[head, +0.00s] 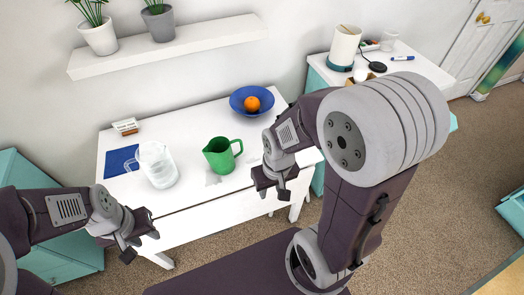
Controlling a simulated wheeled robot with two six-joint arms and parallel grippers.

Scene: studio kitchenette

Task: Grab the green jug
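The green jug (221,155) stands upright on the white table (197,113), with its handle toward the right. My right gripper (273,192) is to the right of the jug and nearer the table's front edge, apart from it. Its two fingers are spread with nothing between them. My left gripper (141,246) is at the front left of the table, well away from the jug. Its fingers are also apart and empty.
A clear glass pitcher (158,167) stands left of the jug. A blue bowl (245,107) holding an orange (252,103) is behind it. A blue cloth (119,161) and a small card stand (126,126) lie at the left. A shelf (170,45) with potted plants hangs above.

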